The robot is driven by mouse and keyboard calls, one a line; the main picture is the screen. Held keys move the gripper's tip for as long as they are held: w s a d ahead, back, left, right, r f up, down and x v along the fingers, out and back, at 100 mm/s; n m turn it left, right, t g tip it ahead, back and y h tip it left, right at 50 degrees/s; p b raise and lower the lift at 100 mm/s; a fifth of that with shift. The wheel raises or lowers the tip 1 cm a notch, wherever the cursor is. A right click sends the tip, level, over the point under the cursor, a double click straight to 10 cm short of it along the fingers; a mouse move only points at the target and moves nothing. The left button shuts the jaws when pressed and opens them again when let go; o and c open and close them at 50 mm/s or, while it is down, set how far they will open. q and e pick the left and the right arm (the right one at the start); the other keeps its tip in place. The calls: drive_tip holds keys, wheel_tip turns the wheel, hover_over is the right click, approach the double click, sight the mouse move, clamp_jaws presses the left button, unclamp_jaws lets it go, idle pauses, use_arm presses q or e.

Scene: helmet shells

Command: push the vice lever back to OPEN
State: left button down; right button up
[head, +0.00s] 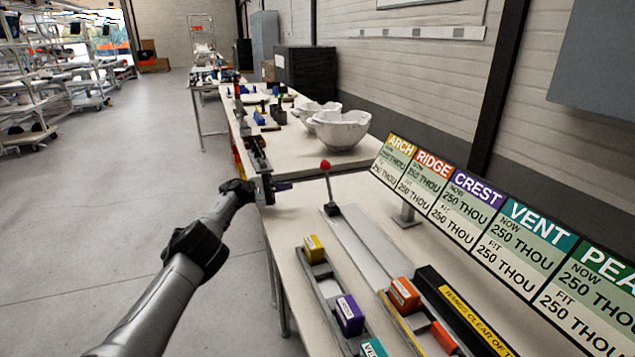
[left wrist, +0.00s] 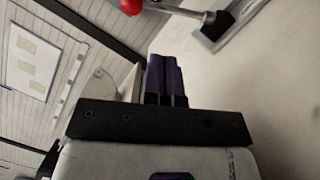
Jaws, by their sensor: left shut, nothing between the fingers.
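The vice lever (head: 328,187) is a thin rod with a red ball knob (head: 325,165) on top, standing near upright at the far end of a long grey vice rail (head: 362,243) on the table. My left gripper (head: 284,186) is shut and empty, to the left of the lever and apart from it, over the table's left edge. In the left wrist view its purple fingers (left wrist: 165,80) are together. The red knob (left wrist: 131,6) and the rod (left wrist: 175,11) show at the top of that view, beyond the fingertips. My right gripper is not in view.
A rack with a yellow block (head: 314,248) and a purple block (head: 348,314) lies nearer on the table. An orange block (head: 403,294) sits by a black bar (head: 462,310). A sign board (head: 500,235) stands along the right. White bowls (head: 341,130) stand behind.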

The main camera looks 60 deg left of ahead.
sight(327, 179)
use_arm(q)
drive_tip(key=shift+w, duration=0.1)
idle(0.3)
drive_tip(key=b+x, duration=0.2)
drive_tip(key=x, duration=0.2)
drive_tip(key=shift+w+d+f, duration=0.15)
drive_tip(key=shift+w+d, duration=0.05)
drive_tip(key=shift+w, duration=0.05)
drive_tip(key=b+x, duration=0.4)
drive_tip(key=b, duration=0.2)
drive_tip(key=shift+w, duration=0.15)
drive_tip(key=shift+w+d+r+b, duration=0.25)
drive_tip(key=shift+w+b, duration=0.15)
drive_tip(key=shift+b, duration=0.75)
drive_tip(key=shift+r, duration=0.15)
drive_tip(key=shift+d+r+p, duration=0.1)
drive_tip(key=shift+p, duration=0.25)
drive_tip(key=shift+m, duration=0.3)
drive_tip(key=shift+s+d, duration=0.1)
drive_tip(key=shift+d+m+p, duration=0.1)
drive_tip(key=shift+m+p, duration=0.2)
drive_tip(key=shift+p, duration=0.25)
